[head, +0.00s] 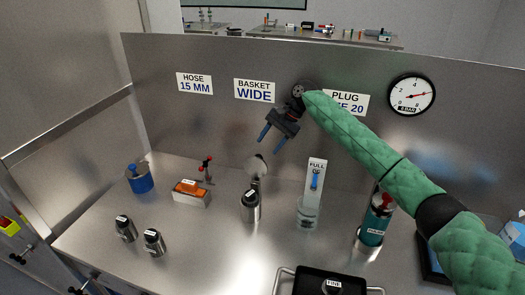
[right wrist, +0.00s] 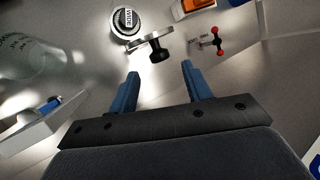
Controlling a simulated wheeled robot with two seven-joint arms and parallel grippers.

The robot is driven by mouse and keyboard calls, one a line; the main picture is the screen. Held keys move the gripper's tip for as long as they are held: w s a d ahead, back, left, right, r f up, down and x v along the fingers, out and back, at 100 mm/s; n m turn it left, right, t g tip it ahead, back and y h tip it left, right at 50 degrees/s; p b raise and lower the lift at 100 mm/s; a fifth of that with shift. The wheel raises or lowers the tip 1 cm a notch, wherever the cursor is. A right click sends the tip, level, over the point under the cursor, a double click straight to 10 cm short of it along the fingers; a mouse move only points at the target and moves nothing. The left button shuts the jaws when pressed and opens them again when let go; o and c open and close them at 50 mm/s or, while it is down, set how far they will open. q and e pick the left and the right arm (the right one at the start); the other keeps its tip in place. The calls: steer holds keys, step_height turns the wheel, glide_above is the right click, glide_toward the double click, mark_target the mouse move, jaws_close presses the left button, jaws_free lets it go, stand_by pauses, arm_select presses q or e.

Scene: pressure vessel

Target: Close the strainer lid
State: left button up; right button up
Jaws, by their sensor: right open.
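The strainer (head: 251,206) is a small upright metal cylinder in the middle of the bench. Its round grey lid (head: 256,167) stands raised above its far side, so the strainer is open. In the right wrist view the strainer (right wrist: 117,30) shows a part labelled WIDE in its mouth, and the lid (right wrist: 135,47) is seen edge-on with a black knob (right wrist: 159,52). My right gripper (head: 273,146) is open and empty, above and just beyond the lid. Its two blue fingers (right wrist: 160,85) point towards the lid and knob, apart from them. My left gripper is not in view.
A red-handled valve (head: 206,165), an orange block (head: 189,187) and a blue pot (head: 139,179) stand left. A steel panel (head: 190,125) closes the back.

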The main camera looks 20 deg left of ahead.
mark_target(257, 166)
steer(key=p+x, duration=0.2)
steer(key=x, duration=0.3)
steer(key=shift+f, duration=0.2)
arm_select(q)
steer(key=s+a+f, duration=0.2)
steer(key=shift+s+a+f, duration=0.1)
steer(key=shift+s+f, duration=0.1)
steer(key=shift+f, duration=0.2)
arm_select(e)
steer(key=shift+a+f, duration=0.1)
steer(key=shift+f, duration=0.1)
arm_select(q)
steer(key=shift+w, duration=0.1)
arm_select(e)
jaws_close()
